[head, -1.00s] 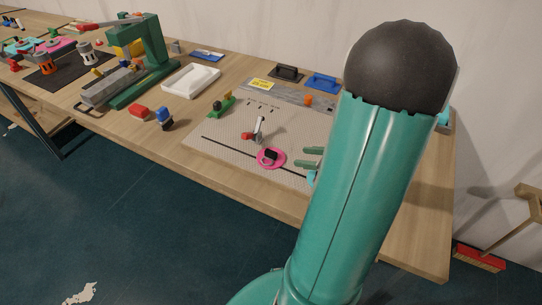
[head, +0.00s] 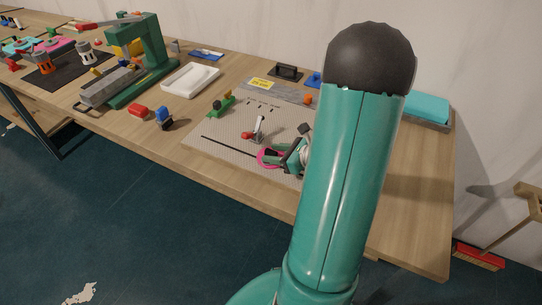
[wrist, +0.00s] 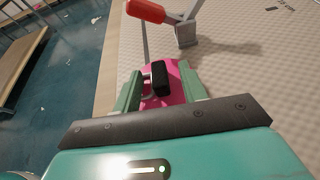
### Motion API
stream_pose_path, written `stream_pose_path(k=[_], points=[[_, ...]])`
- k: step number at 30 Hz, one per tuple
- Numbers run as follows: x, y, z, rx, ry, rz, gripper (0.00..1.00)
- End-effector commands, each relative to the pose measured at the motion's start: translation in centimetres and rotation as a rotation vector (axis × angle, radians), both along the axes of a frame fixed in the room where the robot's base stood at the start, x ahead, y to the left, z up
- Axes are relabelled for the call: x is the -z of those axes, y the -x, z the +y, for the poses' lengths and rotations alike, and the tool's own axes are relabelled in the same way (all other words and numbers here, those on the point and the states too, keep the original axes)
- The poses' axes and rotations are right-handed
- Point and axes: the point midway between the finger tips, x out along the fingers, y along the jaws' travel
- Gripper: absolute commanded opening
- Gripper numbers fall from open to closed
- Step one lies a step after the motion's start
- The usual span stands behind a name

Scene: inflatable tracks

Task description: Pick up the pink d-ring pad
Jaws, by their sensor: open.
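The pink d-ring pad (head: 263,160) lies on the light perforated mat, near the mat's front edge. In the wrist view the pink pad (wrist: 177,92) shows between my fingers, with a black block and a thin grey ring part on it. My gripper (wrist: 160,82) is open, with one green finger on each side of the black block. I cannot tell if the fingers touch it. In the head view my gripper (head: 282,153) is at the pad's right side and hides part of it.
A red-handled grey clamp (head: 257,131) stands just behind the pad; it also shows at the top of the wrist view (wrist: 186,32). A green fixture (head: 222,105) and a white tray (head: 191,80) are farther left.

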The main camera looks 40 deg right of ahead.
Motion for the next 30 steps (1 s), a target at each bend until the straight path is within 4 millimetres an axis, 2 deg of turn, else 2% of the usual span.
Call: stream_pose_path(k=[2, 6, 8, 9, 20, 30], points=[[0.0, 0.0, 0.0, 0.0, 0.0, 0.0, 0.42], [0.0, 0.0, 0.0, 0.0, 0.0, 0.0, 0.14], [0.0, 0.0, 0.0, 0.0, 0.0, 0.0, 0.03], [0.0, 0.0, 0.0, 0.0, 0.001, 0.0, 0.0], [-0.3, 0.0, 0.0, -0.001, 0.001, -0.001, 0.0], [-2.4, -0.4, -0.1, -0.006, 0.003, -0.002, 0.0]])
